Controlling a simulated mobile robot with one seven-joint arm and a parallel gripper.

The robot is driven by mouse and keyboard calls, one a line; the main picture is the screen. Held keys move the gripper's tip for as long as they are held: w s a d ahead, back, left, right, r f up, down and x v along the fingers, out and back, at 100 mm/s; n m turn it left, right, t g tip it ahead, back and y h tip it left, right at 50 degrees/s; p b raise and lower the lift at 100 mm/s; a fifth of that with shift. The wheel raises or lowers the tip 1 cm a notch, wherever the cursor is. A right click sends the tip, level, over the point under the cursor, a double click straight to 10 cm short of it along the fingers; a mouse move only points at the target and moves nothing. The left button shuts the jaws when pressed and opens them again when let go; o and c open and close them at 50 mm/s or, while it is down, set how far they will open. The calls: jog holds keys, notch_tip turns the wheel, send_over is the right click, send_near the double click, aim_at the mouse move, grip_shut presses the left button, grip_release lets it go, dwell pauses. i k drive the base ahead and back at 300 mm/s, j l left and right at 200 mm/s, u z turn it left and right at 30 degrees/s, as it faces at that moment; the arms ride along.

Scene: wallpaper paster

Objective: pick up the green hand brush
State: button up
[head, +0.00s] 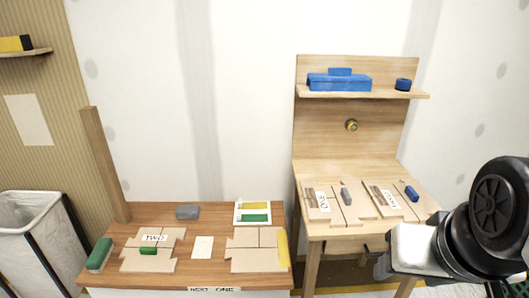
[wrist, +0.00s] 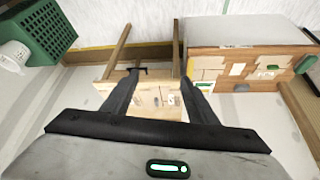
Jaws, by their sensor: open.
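The green hand brush (head: 99,254) lies at the left end of the low wooden table (head: 190,215), with a pale lower edge. A green piece at the table's edge in the wrist view (wrist: 305,64) looks like the same brush. My gripper (wrist: 160,80) is open and empty, its two dark fingers spread in the wrist view. In the head view my arm is at the right, in front of the taller bench (head: 315,232), far from the brush. The fingers are mostly hidden there.
Beige boards (head: 160,263), a small green block (head: 148,251), a grey block (head: 187,212) and a white tray (head: 238,222) lie on the low table. A wooden post (head: 105,165) rises behind the brush. A white bin (head: 30,235) stands left. A green crate (wrist: 38,38) shows in the wrist view.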

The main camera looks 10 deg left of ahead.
aim_at(97, 260)
jog(key=u, duration=2.05)
